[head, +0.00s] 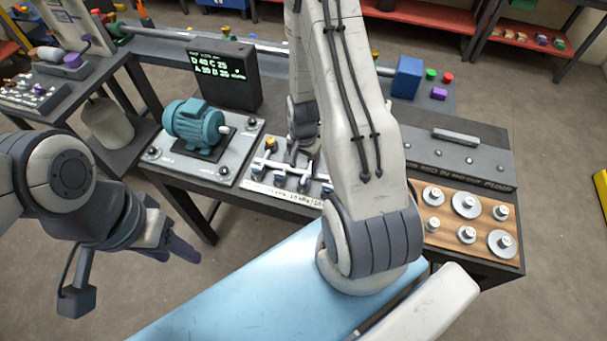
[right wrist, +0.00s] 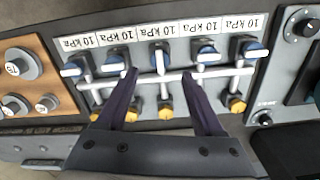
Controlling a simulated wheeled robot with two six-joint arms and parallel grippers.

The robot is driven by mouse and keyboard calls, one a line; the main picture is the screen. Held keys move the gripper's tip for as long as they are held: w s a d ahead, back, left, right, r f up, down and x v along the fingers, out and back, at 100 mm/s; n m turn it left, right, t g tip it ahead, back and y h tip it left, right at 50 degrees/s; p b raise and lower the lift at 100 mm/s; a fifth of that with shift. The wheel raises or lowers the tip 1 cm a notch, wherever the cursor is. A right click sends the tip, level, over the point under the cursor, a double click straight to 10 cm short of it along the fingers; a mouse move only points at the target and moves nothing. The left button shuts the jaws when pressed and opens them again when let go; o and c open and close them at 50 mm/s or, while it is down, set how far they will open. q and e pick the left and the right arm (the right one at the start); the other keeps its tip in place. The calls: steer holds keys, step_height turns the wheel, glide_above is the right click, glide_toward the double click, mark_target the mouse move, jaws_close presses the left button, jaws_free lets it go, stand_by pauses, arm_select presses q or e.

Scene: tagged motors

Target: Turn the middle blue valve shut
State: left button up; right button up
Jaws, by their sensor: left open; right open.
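In the right wrist view the middle blue valve (right wrist: 161,56) sits in a row of several blue valves with white handles on a pipe manifold (right wrist: 175,77). Its handle points up and down the picture, along its branch pipe; the neighbours' handles lie crosswise. My right gripper (right wrist: 160,82) is open over the manifold, a finger on either side of the middle branch, with nothing visible between them. In the head view my right arm partly hides the manifold (head: 285,172), and the right gripper (head: 291,156) is small there. My left gripper (head: 172,250) is open and empty at the left, away from the bench.
Labels reading 10 kPa (right wrist: 160,32) line the valve row, and yellow caps (right wrist: 165,111) line its other side. A teal motor (head: 195,122) stands left of the manifold. A display (head: 224,75) stands behind. A wooden board with weights (head: 466,222) lies right.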

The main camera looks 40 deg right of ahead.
mark_target(303, 180)
steer(key=shift+f+p, duration=0.4)
steer(key=shift+f, duration=2.65)
jaws_close()
